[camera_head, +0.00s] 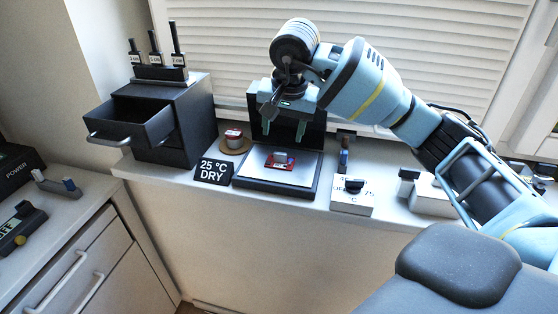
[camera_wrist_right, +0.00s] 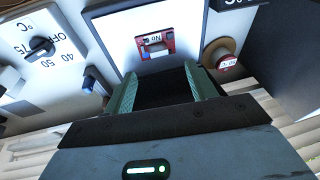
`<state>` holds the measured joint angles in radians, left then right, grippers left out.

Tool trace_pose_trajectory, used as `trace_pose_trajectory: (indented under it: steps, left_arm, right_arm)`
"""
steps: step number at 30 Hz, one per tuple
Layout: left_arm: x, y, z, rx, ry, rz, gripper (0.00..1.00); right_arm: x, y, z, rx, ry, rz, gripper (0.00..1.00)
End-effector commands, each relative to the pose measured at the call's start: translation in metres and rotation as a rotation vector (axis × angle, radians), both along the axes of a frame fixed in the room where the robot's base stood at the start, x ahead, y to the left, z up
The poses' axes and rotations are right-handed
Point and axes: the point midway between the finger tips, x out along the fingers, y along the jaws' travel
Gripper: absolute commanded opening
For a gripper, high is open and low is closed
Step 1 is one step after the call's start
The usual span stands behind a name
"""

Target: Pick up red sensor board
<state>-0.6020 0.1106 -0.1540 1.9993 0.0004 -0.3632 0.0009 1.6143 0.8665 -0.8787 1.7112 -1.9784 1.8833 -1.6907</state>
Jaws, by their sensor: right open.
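The red sensor board (camera_head: 281,161), with a pale block on top, lies on the silver plate (camera_head: 258,178) of a dark-framed stand. In the right wrist view the board (camera_wrist_right: 155,46) shows ahead of the fingers, on the bare plate (camera_wrist_right: 113,32). My right gripper (camera_head: 284,130) is open with its fingers pointing down, above and a little behind the board. Its two green fingers (camera_wrist_right: 162,82) also show in the right wrist view, with nothing between them. My left gripper is not in view.
A "25 °C DRY" sign (camera_head: 214,171) stands in front. A black cabinet (camera_head: 184,115) has its drawer (camera_head: 130,124) open. A white dial box (camera_head: 351,200) stands right of the plate.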

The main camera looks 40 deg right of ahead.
Motion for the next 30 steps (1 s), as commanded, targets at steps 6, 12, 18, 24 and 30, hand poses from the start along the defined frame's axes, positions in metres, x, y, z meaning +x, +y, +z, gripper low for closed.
trace_pose_trajectory:
  steps: [6, 12, 18, 24, 30]
  left_arm:
    - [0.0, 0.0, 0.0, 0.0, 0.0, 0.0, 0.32]
    - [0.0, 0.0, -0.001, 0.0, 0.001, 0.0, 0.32]
    - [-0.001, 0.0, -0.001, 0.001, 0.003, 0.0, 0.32]
    - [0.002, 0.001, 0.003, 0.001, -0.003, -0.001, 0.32]
    - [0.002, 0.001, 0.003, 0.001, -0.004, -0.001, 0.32]
  right_arm:
    - [0.001, -0.001, -0.005, -0.001, 0.002, 0.0, 0.56]
    - [0.006, -0.002, -0.024, 0.001, 0.004, 0.0, 0.56]
    - [0.007, -0.003, -0.029, 0.001, 0.003, 0.0, 0.56]
    - [0.013, -0.009, -0.053, 0.002, 0.005, -0.001, 0.56]
    - [0.019, -0.01, -0.073, 0.002, 0.002, -0.001, 0.56]
